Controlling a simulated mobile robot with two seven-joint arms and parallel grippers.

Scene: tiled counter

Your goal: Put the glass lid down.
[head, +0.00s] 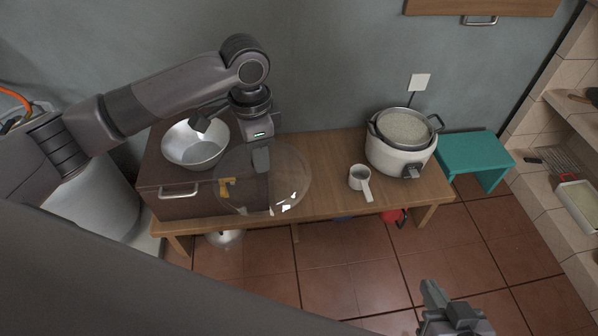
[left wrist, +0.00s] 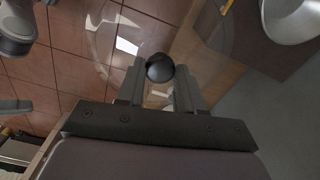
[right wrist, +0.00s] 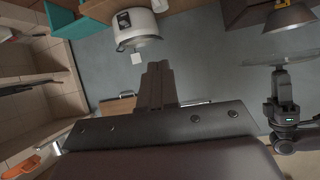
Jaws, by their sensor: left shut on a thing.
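The glass lid (head: 292,187) is clear and round. In the head view it overlaps the front of the low wooden table and the right end of the brown box. My left gripper (head: 262,160) is shut on its dark knob (left wrist: 160,68), which sits between the fingertips in the left wrist view. The right wrist view shows the lid (right wrist: 281,60) edge-on, held in the left gripper. My right gripper (right wrist: 157,82) has its fingers together, empty; in the head view it is low at the right, away from the table.
The wooden table (head: 327,150) has clear wood mid-table. A white measuring cup (head: 360,180) and rice cooker (head: 400,160) with a pot of rice stand right. A teal stool (head: 475,152) is beyond.

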